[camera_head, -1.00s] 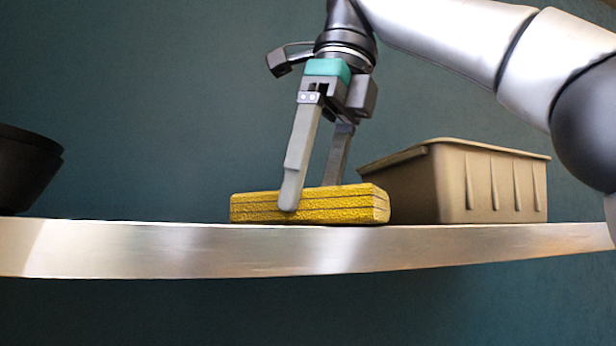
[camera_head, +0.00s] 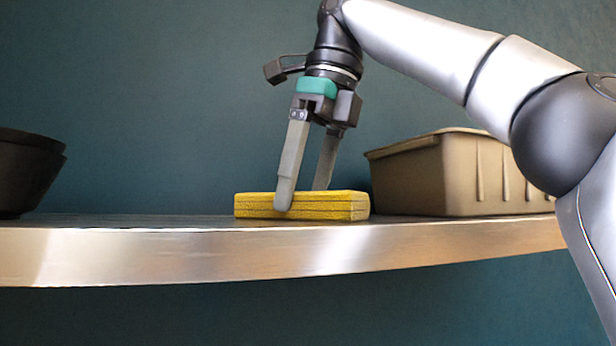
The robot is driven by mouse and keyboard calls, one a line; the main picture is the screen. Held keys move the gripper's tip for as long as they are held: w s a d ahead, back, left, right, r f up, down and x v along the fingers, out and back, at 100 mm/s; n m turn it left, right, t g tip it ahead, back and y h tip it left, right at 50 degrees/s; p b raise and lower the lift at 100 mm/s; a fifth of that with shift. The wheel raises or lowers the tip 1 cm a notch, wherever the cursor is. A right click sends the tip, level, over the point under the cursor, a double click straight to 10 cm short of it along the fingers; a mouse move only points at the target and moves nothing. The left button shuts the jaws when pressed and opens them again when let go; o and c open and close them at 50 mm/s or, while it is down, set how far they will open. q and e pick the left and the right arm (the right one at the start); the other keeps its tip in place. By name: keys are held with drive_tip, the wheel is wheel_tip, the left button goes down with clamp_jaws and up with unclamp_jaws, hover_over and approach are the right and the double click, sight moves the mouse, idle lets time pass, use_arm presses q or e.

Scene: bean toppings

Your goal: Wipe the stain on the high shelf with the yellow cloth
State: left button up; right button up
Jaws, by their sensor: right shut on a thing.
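The yellow cloth (camera_head: 335,206) is a folded, block-like pad lying on the high shelf (camera_head: 200,252), near the shelf's middle. My right gripper (camera_head: 302,200) comes down from above and is shut on the cloth, one finger on its near side and the other behind it. The cloth looks flat on the shelf top. The stain does not show; the shelf top is seen almost edge-on. My left gripper is not in view.
A tan bin (camera_head: 440,175) stands on the shelf just right of the cloth, partly behind my right arm. A dark bowl-like container (camera_head: 28,175) stands at the far left. The shelf between the dark container and the cloth is clear.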

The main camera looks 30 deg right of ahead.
drive_tip(key=shift+w+d+r+p, duration=0.1)
drive_tip(key=shift+w+d+p, duration=0.1)
drive_tip(key=shift+w+p, duration=0.5)
drive_tip(key=shift+w+d+p, duration=0.2)
drive_tip(key=shift+w+p, duration=0.25)
drive_tip(key=shift+w, duration=0.4)
drive_tip(key=shift+s+d+f, duration=0.15)
drive_tip(key=shift+s+d, duration=0.05)
drive_tip(key=shift+d, duration=0.35)
drive_tip(key=shift+s+d+f, duration=0.1)
drive_tip(key=shift+s+d, duration=0.05)
drive_tip(key=shift+d, duration=0.4)
drive_tip(key=shift+s+f+b, duration=0.15)
drive_tip(key=shift+s+b, duration=0.35)
drive_tip(key=shift+b, duration=0.1)
drive_tip(key=shift+s+a+b, duration=0.2)
drive_tip(key=shift+s+b, duration=0.15)
drive_tip(key=shift+s, duration=0.25)
drive_tip(key=shift+s+a+b, duration=0.15)
drive_tip(key=shift+s+b, duration=0.15)
drive_tip(key=shift+s, duration=0.3)
drive_tip(key=shift+s+a+b, duration=0.1)
drive_tip(key=shift+s+b, duration=0.3)
drive_tip(key=shift+s, duration=0.1)
drive_tip(key=shift+s+a+r+b, duration=0.15)
drive_tip(key=shift+s, duration=0.35)
drive_tip(key=shift+s+a+r+b, duration=0.15)
drive_tip(key=shift+s, duration=0.35)
drive_tip(key=shift+w, duration=0.1)
